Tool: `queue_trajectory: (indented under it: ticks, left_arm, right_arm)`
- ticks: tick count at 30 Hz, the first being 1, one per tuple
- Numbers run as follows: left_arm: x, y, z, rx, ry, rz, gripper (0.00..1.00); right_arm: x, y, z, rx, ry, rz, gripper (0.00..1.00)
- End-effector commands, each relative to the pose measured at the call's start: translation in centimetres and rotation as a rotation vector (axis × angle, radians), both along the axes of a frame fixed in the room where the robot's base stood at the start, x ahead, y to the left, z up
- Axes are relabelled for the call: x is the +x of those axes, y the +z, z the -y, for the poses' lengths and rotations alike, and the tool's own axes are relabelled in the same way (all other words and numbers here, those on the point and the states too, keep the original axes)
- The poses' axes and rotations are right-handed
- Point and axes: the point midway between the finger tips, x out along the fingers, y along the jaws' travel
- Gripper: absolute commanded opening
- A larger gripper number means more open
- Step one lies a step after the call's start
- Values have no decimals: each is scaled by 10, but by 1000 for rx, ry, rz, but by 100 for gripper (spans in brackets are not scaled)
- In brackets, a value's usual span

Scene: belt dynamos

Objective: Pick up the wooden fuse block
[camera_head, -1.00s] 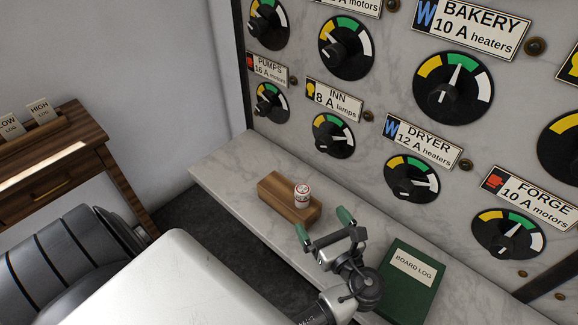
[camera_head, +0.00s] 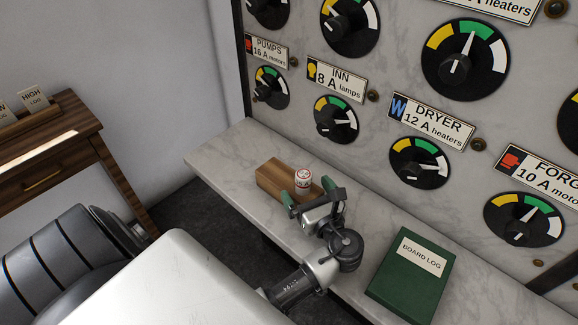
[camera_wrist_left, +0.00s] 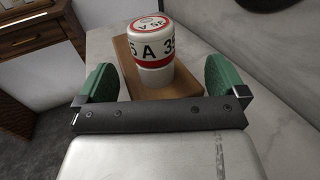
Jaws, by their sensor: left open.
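The wooden fuse block (camera_head: 277,178) lies on the marble shelf, a brown block with a white and red fuse (camera_head: 303,180) standing upright at its near right end. My left gripper (camera_head: 307,195) is open at that end of the block, its green fingertips either side of the fuse in the head view. In the left wrist view the block (camera_wrist_left: 187,85) and the fuse (camera_wrist_left: 151,45), marked "A 35", show ahead between the two spread green fingers (camera_wrist_left: 157,85). Nothing is held. The block's near end is partly hidden by my gripper. My right gripper is out of view.
A green board log book (camera_head: 410,275) lies on the marble shelf (camera_head: 225,157) to the right of my gripper. The upright marble panel with dials (camera_head: 418,163) rises behind the shelf. A wooden desk (camera_head: 50,160) stands at the left. The shelf's left end is clear.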

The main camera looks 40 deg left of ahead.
Motion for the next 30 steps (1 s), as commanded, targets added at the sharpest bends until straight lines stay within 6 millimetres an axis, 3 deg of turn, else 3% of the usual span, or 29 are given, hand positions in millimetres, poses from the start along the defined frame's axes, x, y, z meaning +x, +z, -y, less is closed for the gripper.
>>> queue_trajectory:
  ticks: [2,13,16,22,23,28,30]
  left_arm:
    - [0,0,0,0,0,0,98]
    - [0,0,0,0,1,0,42]
    - [0,0,0,0,1,-1,36]
    - [0,2,0,3,1,4,35]
    - [0,2,0,3,1,4,28]
    - [0,5,0,1,1,5,28]
    - [0,12,0,1,1,7,12]
  right_arm:
    - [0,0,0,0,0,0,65]
    - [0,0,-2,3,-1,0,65]
    - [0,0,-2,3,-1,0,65]
    - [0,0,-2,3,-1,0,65]
    - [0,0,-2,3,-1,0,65]
    - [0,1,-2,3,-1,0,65]
    - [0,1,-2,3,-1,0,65]
